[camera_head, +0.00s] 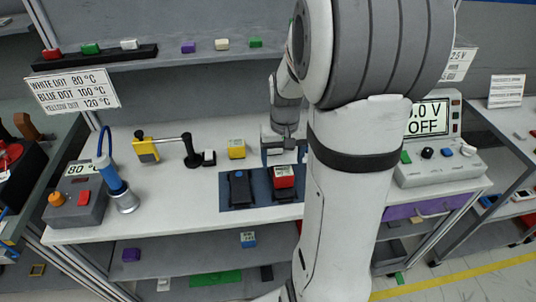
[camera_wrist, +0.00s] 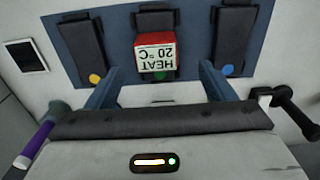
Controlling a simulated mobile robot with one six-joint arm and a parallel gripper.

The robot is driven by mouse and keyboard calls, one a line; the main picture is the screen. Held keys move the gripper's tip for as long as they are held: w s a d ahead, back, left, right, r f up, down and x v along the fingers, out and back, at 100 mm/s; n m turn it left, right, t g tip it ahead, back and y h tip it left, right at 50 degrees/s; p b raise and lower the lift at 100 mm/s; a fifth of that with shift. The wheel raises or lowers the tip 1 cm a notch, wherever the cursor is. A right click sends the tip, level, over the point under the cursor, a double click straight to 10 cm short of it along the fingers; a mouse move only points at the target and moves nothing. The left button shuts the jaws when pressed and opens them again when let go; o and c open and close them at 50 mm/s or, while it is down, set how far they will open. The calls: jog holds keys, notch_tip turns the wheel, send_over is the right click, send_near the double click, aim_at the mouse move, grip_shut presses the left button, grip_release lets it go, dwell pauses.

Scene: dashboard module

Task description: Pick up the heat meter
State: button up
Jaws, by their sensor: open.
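In the head view the heat meter (camera_head: 284,178) sits on a blue panel (camera_head: 229,202) on the bench, over the slot beside a dark module. My gripper (camera_wrist: 160,72) is open, with its two blue fingers spread left and right of the meter in the wrist view. I cannot tell whether they reach down to its level. In the head view my gripper (camera_head: 279,150) is just behind the meter; my arm hides part of the panel.
Dark modules (camera_wrist: 82,42) with coloured dots flank the meter on the panel. A yellow block (camera_head: 236,149), a black-handled tool (camera_head: 191,150) and a soldering station (camera_head: 77,202) stand to the left. A voltage meter (camera_head: 437,160) stands right. A shelf (camera_head: 190,58) hangs above.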

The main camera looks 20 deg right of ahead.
aim_at(283, 171)
jog(key=f, duration=0.4)
jog(key=f+p, duration=0.1)
jog(key=f, duration=0.3)
jog(key=shift+d, duration=0.2)
jog(key=shift+r, duration=0.1)
jog(key=c, duration=1.2)
jog(key=shift+c, duration=0.2)
